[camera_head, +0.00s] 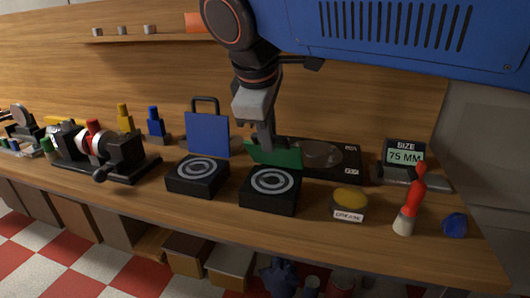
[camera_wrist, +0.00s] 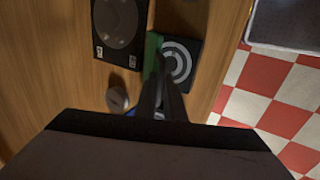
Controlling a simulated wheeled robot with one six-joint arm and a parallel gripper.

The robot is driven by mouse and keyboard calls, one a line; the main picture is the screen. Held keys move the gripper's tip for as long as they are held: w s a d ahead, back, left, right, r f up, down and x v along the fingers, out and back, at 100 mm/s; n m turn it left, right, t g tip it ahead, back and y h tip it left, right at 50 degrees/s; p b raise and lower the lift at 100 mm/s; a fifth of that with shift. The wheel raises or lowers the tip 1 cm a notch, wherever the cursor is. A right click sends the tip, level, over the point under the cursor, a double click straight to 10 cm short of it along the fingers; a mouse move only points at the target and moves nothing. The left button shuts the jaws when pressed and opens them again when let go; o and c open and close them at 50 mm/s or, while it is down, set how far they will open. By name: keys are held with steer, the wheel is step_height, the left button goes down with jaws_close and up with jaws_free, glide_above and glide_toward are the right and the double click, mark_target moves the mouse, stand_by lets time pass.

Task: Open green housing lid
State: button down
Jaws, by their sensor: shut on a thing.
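The green housing lid (camera_head: 276,154) stands tilted up at the back edge of its black housing (camera_head: 270,196), which has pale rings on top. My gripper (camera_head: 264,146) is at the lid's upper edge and is shut on it. In the wrist view the green lid (camera_wrist: 153,50) shows as a narrow strip beside the ringed housing (camera_wrist: 180,66), with my gripper's dark fingers (camera_wrist: 158,85) over it. The fingertips are partly hidden in both views.
A second ringed housing (camera_head: 198,176) has its blue lid (camera_head: 207,134) raised. A dark plate (camera_head: 328,157) lies behind the green lid. A grease tin (camera_head: 349,203), a red-topped brush (camera_head: 410,205) and a size display (camera_head: 404,157) stand to the right. A clamp device (camera_head: 100,152) is at left.

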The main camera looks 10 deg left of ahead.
steer(key=w, duration=0.1)
steer(key=w+r+g, duration=0.1)
steer(key=w+g, duration=0.1)
steer(key=shift+d+r, duration=0.15)
steer(key=shift+r, duration=0.1)
steer(key=shift+w+r, duration=0.2)
steer(key=shift+w, duration=0.15)
steer(key=w+r, duration=0.1)
steer(key=w, duration=0.6)
steer(key=shift+d, duration=0.3)
steer(key=shift+w, duration=0.15)
steer(key=c, duration=1.8)
jaws_free()
steer(key=shift+c, duration=0.2)
